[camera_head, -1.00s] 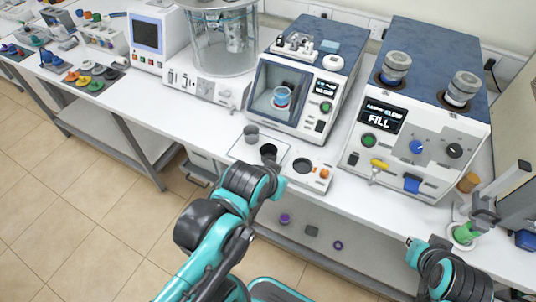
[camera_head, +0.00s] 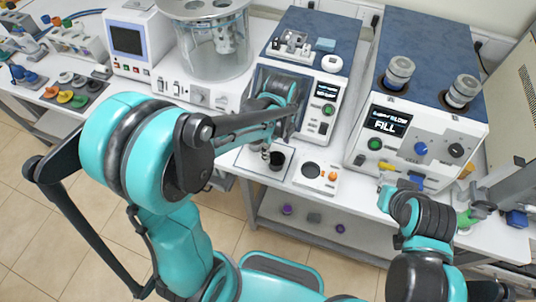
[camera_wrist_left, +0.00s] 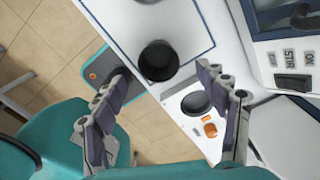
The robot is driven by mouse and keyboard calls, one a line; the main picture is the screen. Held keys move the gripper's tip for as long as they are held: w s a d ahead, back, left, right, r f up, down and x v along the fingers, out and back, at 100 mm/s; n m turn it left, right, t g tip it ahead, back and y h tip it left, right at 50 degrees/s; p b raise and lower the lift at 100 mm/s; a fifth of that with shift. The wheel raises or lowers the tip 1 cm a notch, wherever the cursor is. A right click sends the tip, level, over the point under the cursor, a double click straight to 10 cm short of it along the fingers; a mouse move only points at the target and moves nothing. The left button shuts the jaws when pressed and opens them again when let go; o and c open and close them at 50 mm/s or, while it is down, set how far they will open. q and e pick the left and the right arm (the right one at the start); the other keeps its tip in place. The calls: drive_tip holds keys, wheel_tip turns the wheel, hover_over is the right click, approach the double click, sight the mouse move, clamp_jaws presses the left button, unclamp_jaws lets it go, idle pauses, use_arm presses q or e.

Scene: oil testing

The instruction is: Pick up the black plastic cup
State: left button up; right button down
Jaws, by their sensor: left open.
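The black plastic cup (camera_head: 277,160) stands upright on a white, dark-edged mat (camera_head: 246,160) at the bench's front edge. In the left wrist view the cup (camera_wrist_left: 158,60) shows its round, dark opening. My left gripper (camera_head: 277,146) is above and behind the cup in the head view. In the left wrist view my left gripper (camera_wrist_left: 165,75) is open and empty, one finger on each side of the cup's place in the picture; I cannot tell whether either touches it. My right arm (camera_head: 420,215) is at the right; its fingers are not clear.
A white device with a black round plate and orange knob (camera_head: 320,175) stands right of the cup. A blue-topped machine (camera_head: 318,70) is behind my left arm. A larger machine marked FILL (camera_head: 420,130) stands farther right. The bench's front edge is close to the cup.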

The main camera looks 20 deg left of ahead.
sight(276, 160)
use_arm(q)
wheel_tip(276, 160, down, 8)
drive_tip(key=shift+s+r+b, duration=0.15)
drive_tip(key=shift+b, duration=1.1)
drive_tip(key=c, duration=1.1)
